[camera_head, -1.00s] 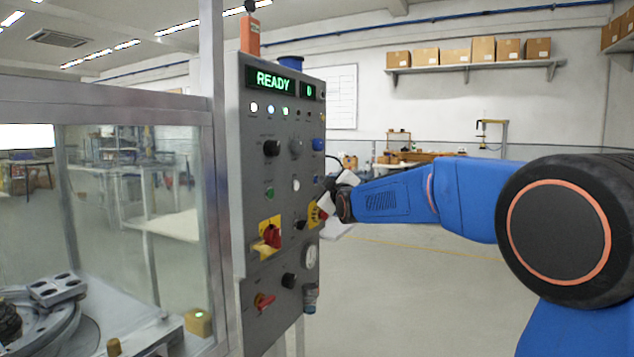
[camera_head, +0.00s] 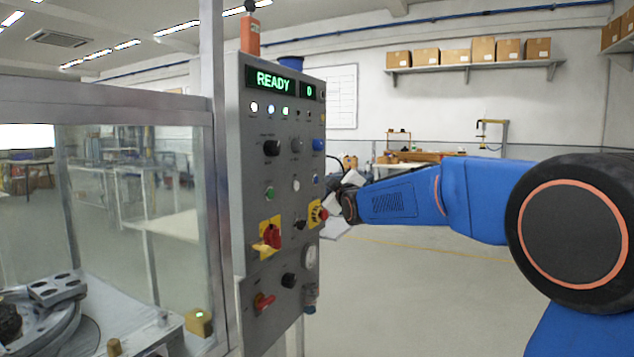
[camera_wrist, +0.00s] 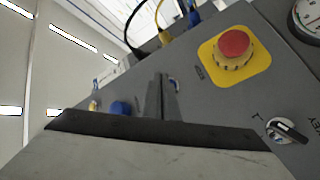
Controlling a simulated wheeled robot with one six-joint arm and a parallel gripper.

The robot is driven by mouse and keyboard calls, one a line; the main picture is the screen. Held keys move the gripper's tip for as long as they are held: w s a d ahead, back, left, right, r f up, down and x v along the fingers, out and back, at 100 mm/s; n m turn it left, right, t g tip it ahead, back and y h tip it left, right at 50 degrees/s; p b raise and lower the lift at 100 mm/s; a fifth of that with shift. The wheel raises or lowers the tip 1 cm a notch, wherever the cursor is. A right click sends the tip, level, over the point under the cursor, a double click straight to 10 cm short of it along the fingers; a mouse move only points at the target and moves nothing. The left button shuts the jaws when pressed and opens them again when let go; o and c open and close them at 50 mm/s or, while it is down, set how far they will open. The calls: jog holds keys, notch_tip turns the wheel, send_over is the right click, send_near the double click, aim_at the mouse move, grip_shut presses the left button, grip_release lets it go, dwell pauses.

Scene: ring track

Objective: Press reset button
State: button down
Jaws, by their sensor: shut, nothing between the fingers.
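The grey control panel (camera_head: 285,215) stands upright left of my arm. Near its right edge are a larger blue button (camera_head: 318,144) and a smaller blue one (camera_head: 316,180); labels are too small to read, so I cannot tell which is reset. I cannot tell whether the tips touch the panel.
A red emergency button on a yellow plate (camera_wrist: 233,48) is close to the right of my fingers. A key switch (camera_wrist: 287,130) and a gauge (camera_wrist: 309,18) are further right. A glazed metal enclosure (camera_head: 110,115) stands left of the panel. Floor behind my arm is clear.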

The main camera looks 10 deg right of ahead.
jog(key=shift+d, duration=0.1)
jog(key=s+d, duration=0.1)
jog(key=d, duration=0.1)
jog(key=s+d, duration=0.1)
jog(key=s, duration=0.1)
jog(key=shift+d, duration=0.4)
dwell(0.7)
jog(key=s+d+f+m+g+h, duration=0.1)
jog(key=s+d+f+m+g, duration=0.1)
jog(key=s+f, duration=0.9)
jog(key=s+d+f+m+g, duration=0.2)
jog(key=s+f+m+g, duration=0.3)
jog(key=s, duration=2)
jog(key=s+d+f+m+g+h, duration=0.1)
jog(key=s+f+m+g, duration=0.3)
jog(key=s+f, duration=1.2)
jog(key=s+d+g, duration=0.1)
jog(key=s+g, duration=0.1)
jog(key=shift+s+f+g+h, duration=0.15)
jog(key=shift+f+g+h, duration=0.15)
jog(key=shift+f+g, duration=0.1)
